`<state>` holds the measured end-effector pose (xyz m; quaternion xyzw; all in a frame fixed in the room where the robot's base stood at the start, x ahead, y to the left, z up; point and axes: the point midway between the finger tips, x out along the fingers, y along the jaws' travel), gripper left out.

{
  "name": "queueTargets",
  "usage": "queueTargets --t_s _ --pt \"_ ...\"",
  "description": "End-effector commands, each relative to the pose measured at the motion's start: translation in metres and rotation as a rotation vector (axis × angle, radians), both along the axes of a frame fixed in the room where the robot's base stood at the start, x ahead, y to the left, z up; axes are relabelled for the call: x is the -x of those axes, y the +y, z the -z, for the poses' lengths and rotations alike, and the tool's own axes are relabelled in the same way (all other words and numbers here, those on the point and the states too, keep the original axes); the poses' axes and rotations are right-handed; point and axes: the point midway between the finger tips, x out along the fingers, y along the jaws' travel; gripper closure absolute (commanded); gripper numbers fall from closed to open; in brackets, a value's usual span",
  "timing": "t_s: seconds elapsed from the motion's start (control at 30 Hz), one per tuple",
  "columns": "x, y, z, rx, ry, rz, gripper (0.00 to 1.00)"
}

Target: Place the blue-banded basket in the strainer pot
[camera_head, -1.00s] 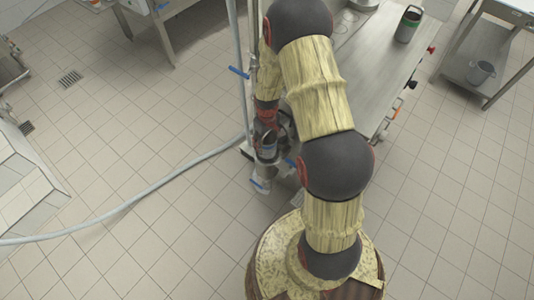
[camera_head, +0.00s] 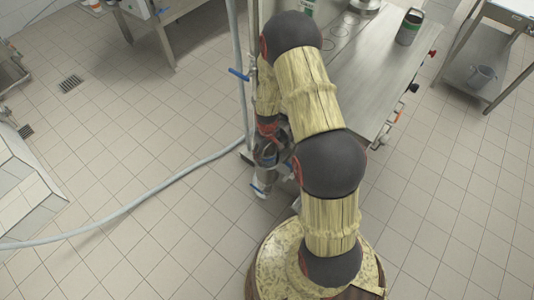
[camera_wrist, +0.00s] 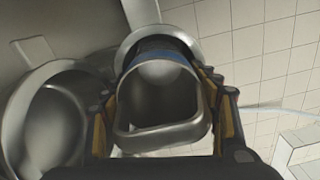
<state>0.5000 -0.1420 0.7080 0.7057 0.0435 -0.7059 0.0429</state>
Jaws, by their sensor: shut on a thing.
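The metal basket with a blue band (camera_wrist: 166,56) is between my gripper's fingers (camera_wrist: 163,75) in the wrist view. My gripper is shut on it, with a dark, yellow-sided finger on each side. The basket looks empty, and its rounded-square rim (camera_wrist: 160,140) faces the camera. In the head view my gripper (camera_head: 268,158) hangs low beside the table's left edge. A round metal vessel (camera_wrist: 22,110) is left of the basket in the wrist view, and a pale round rim (camera_wrist: 190,42) lies just beyond it. I cannot tell which is the strainer pot.
A grey hose (camera_head: 150,193) crosses the floor at left. The tiled floor is open at left.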

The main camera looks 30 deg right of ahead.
Motion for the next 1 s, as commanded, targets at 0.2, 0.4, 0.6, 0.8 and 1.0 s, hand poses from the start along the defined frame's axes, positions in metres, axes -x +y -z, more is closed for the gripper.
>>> queueTargets --t_s 0.2,0.4,0.6,0.8,1.0 --pt "0.0 0.0 0.006 0.0 0.0 0.0 0.77" --pt "0.001 0.0 0.007 -0.001 0.002 0.0 0.32" --pt "0.002 0.001 0.007 -0.001 0.003 0.0 0.32" --pt "0.002 0.001 0.005 -0.001 0.003 0.0 0.32" --pt "0.0 0.0 -0.016 0.001 -0.001 0.0 0.32"
